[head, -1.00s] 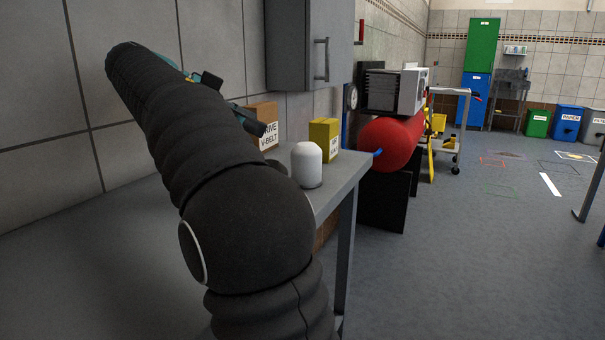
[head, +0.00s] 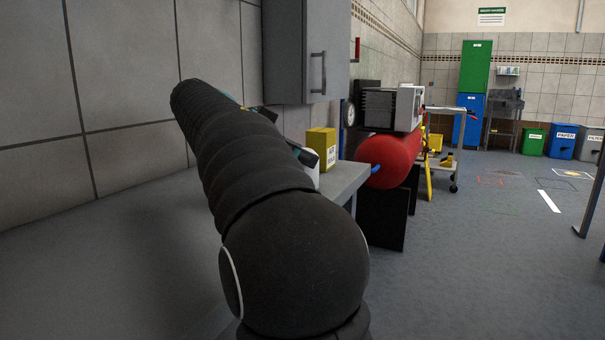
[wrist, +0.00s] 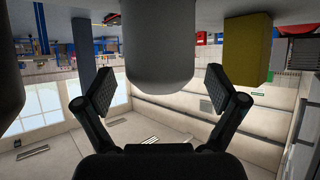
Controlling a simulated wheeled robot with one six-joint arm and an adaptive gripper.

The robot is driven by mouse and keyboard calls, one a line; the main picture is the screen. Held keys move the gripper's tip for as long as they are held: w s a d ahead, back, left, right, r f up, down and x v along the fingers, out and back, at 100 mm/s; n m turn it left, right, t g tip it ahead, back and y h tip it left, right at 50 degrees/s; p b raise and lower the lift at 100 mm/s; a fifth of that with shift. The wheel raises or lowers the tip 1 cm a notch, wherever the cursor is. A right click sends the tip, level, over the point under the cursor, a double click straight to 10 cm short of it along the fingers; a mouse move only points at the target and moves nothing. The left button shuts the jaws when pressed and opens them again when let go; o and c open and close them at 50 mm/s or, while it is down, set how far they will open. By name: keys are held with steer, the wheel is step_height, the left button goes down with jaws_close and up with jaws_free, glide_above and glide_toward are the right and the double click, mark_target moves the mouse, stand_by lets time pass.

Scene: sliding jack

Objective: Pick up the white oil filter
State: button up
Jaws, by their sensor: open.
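The white oil filter (head: 312,168) stands on the grey bench near its far right end. In the head view my arm hides most of it. In the wrist view, which is upside down, the filter (wrist: 158,50) appears large, with its rounded top pointing down the picture. My gripper (wrist: 158,92) is open, with one finger on each side of the filter's rounded end. A gap shows between each finger and the filter. Whether the filter is fully between the pads is hard to tell. In the head view the gripper is largely hidden by my arm.
A yellow box (head: 321,146) stands just behind the filter; it also shows beside the right finger in the wrist view (wrist: 250,45). A dark rounded thing (wrist: 8,85) is at the wrist view's left edge. A grey wall cabinet (head: 300,50) hangs above the bench (head: 110,240).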

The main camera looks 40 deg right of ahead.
steer(key=shift+d+f, duration=0.15)
steer(key=shift+d, duration=0.05)
steer(key=shift+s, duration=0.1)
steer(key=c, duration=1.5)
steer(key=shift+c, duration=0.2)
